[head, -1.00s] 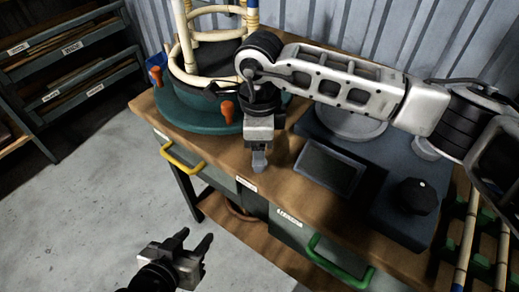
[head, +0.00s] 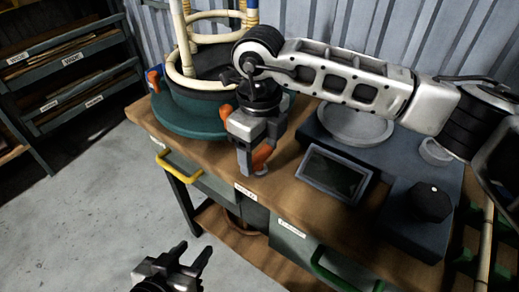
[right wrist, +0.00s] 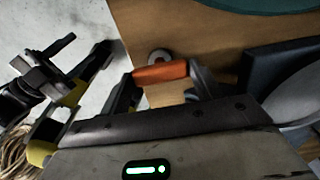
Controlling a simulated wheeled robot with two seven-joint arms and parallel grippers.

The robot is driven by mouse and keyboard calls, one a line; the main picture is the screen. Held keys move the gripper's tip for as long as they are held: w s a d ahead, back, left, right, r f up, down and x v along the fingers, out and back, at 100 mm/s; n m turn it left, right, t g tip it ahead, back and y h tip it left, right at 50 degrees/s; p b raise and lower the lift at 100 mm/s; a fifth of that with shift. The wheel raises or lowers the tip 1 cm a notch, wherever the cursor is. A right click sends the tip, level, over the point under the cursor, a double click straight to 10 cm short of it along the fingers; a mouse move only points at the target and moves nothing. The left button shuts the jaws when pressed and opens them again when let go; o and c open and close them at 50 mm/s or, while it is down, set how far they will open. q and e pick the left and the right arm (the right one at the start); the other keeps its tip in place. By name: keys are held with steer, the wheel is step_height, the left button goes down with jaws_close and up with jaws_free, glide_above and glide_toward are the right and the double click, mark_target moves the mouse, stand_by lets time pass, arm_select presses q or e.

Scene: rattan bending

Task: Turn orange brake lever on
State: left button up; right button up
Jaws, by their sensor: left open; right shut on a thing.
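The orange brake lever (head: 262,155) shows at the front edge of the wooden bench, between the fingers of my right gripper (head: 252,165). In the right wrist view the orange grip (right wrist: 160,73) lies crosswise between the two fingers, with a round grey part beside it. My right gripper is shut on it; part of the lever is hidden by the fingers. My left gripper (head: 195,262) is open and empty, low over the floor in front of the bench.
A teal turntable (head: 185,115) with orange clamps (head: 225,111) carries a pale rattan frame (head: 185,40) behind the gripper. A dark tablet (head: 335,172) and a black knob (head: 431,201) are to the right. Yellow (head: 178,166) and green (head: 340,275) drawer handles stick out in front.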

mark_target(260, 155)
steer(key=shift+r, duration=0.1)
stand_by(0.3)
steer(key=o, duration=1)
step_height(260, 155, up, 16)
